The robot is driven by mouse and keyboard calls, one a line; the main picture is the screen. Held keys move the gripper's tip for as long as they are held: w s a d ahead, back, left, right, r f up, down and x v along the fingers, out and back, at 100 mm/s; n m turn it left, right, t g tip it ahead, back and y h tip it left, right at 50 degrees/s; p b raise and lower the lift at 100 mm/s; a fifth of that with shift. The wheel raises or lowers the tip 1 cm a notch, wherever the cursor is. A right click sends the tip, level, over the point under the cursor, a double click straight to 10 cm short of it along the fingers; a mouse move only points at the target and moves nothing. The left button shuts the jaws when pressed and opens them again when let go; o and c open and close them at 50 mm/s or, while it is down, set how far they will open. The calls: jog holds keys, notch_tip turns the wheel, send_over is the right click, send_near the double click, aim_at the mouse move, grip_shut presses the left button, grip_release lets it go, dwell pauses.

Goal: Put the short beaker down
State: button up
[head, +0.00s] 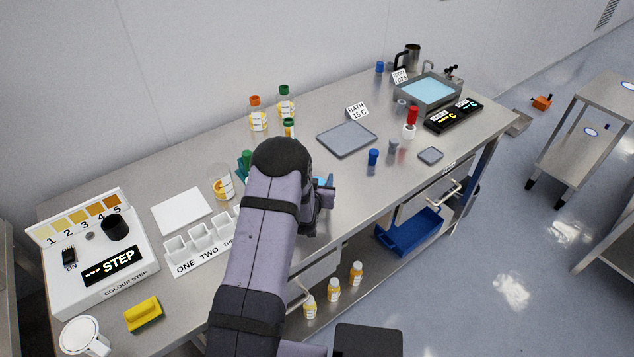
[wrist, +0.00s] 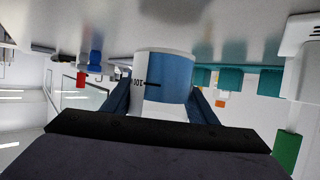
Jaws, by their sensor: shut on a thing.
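My gripper (wrist: 160,100) is shut on the short beaker (wrist: 165,72), which shows in the wrist view as a wide cylinder, blue on one side and pale on the other, with a dark graduation mark. The wrist view is upside down, with the grey bench top along its upper edge. The beaker's base is close to the bench; I cannot tell whether it touches. In the head view my gripper (head: 326,192) is over the bench's front middle, and my arm hides most of the beaker.
A grey bath mat (head: 347,138) lies behind and right of my gripper. A blue-capped vial (head: 373,157) stands to the right. Bare bench (head: 345,185) lies just right of my gripper.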

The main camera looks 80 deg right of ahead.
jog(key=shift+f, duration=1.05)
jog(key=shift+f, duration=0.15)
jog(key=o, duration=1.1)
jog(key=shift+c, duration=0.2)
jog(key=shift+r+p, duration=0.2)
jog(key=shift+p, duration=0.1)
jog(key=shift+b+v, duration=1.8)
jog(key=shift+v, duration=4.15)
